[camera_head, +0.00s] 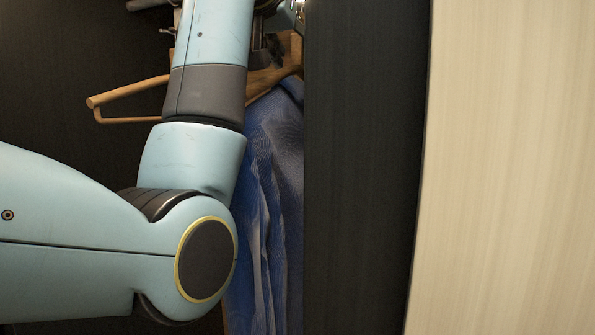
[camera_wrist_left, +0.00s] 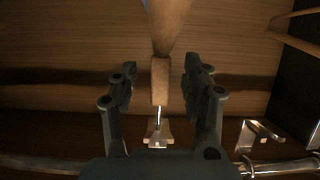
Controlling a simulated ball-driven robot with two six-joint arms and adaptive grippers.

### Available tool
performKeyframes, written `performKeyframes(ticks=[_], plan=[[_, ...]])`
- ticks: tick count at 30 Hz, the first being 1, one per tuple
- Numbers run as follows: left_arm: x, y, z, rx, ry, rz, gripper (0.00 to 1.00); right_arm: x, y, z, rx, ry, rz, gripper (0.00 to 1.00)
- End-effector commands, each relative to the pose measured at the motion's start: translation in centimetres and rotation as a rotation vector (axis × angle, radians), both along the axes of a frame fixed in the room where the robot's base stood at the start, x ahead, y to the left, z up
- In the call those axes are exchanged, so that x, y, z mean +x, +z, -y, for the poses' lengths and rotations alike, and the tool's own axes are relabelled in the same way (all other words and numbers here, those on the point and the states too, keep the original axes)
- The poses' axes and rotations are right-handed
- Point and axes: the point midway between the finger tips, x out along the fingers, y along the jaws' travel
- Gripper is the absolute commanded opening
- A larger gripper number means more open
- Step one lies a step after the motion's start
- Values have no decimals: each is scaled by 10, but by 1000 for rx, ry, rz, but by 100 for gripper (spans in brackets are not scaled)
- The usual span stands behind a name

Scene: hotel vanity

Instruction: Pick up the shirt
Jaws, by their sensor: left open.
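The blue shirt (camera_head: 273,190) hangs in the head view from a wooden hanger (camera_head: 268,78), partly hidden behind my left arm and the dark panel edge. My left gripper (camera_head: 265,50) is at the top of the hanger, mostly hidden by my arm. In the left wrist view the open left gripper (camera_wrist_left: 159,78) has one finger on each side of the wooden hanger neck (camera_wrist_left: 160,82), with visible gaps. The metal hook of the hanger shows below the neck. The shirt cannot be made out in the wrist view. My right gripper is not in view.
Another wooden hanger (camera_head: 128,105) is to the left, behind my arm. A dark vertical panel (camera_head: 362,170) stands close to the right of the shirt, with a pale panel (camera_head: 510,170) beyond it. A metal rail (camera_wrist_left: 45,165) crosses the bottom of the wrist view, with another hook (camera_wrist_left: 258,132) at right.

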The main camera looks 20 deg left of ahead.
Motion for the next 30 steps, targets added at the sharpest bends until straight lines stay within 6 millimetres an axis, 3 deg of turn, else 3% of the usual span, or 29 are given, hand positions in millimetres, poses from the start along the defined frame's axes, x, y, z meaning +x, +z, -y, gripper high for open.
performKeyframes(ticks=[4,11,22,30], plan=[[15,-5,0,0,1,-1,48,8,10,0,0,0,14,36],[17,-7,0,0,0,1,48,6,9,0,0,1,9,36],[17,-7,0,0,0,1,2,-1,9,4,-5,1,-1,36],[17,-7,0,0,1,1,0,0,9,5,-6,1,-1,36]])
